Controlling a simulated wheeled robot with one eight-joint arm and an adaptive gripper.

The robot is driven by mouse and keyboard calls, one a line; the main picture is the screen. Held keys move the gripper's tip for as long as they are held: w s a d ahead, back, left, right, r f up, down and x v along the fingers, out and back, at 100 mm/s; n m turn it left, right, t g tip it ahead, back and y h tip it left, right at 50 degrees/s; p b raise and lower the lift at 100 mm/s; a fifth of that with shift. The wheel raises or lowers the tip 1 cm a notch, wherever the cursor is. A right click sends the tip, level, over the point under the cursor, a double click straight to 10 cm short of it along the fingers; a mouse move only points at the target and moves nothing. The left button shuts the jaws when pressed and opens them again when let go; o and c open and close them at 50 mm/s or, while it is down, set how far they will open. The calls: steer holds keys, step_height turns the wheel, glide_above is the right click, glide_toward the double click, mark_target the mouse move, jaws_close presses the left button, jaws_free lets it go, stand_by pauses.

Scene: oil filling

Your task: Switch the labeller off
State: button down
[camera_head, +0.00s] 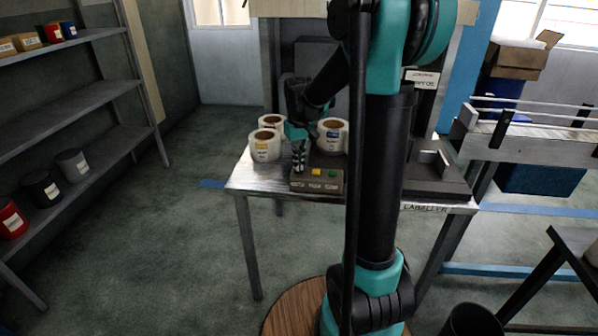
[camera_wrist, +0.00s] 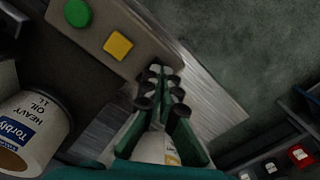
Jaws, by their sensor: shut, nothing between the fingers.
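The labeller's grey control box (camera_head: 325,186) sits at the front of the metal table, with a yellow button (camera_head: 316,172) and a green button (camera_head: 332,173) on its top. In the wrist view the control box (camera_wrist: 138,22) shows the green button (camera_wrist: 78,12) and the yellow button (camera_wrist: 118,45). My gripper (camera_head: 299,168) is shut and empty, pointing down over the box's left end in the head view. In the wrist view my gripper (camera_wrist: 160,78) covers the box end beyond the yellow button; whatever lies under the fingertips is hidden. I cannot tell whether they touch it.
My arm hides part of the labeller. Shelves (camera_head: 75,110) stand at left; a conveyor (camera_head: 540,140) at right.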

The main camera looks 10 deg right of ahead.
steer(key=shift+f, duration=0.6)
stand_by(0.4)
steer(key=shift+r, duration=3.5)
steer(key=s+d+f+m+t, duration=0.1)
steer(key=s+d+f+t, duration=0.1)
steer(key=s+f, duration=0.4)
steer(key=s+d+f+m+t, duration=0.1)
steer(key=s+f, duration=0.6)
steer(key=s, duration=0.9)
steer(key=shift+d+f+t, duration=0.15)
steer(key=shift+d+t, duration=0.4)
steer(key=shift+t, duration=0.05)
